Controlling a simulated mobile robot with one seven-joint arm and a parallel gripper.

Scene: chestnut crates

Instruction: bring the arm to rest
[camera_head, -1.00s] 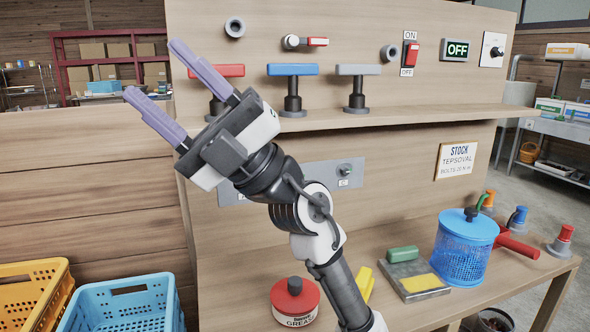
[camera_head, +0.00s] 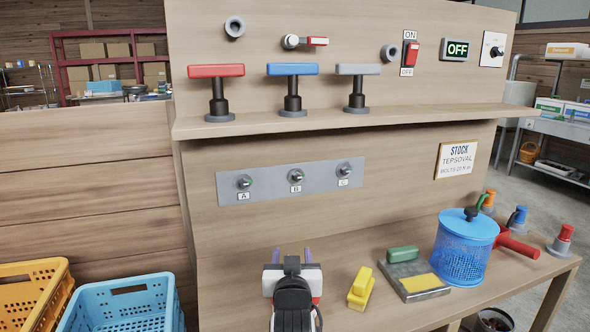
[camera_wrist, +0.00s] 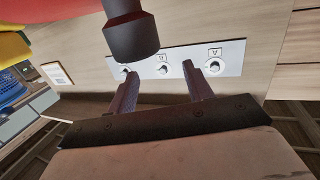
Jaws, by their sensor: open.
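My gripper (camera_head: 292,257) is low over the front of the workbench in the head view, pointing away toward the back panel. Its two purple-grey fingers are apart with nothing between them; they also show in the wrist view (camera_wrist: 162,88). Beyond them is the grey plate (camera_head: 329,180) with knobs A, B and C, seen upside down in the wrist view (camera_wrist: 235,52).
Red, blue and grey T-handles (camera_head: 357,86) stand on the shelf above. Blue (camera_head: 122,305) and yellow (camera_head: 30,290) crates are at lower left.

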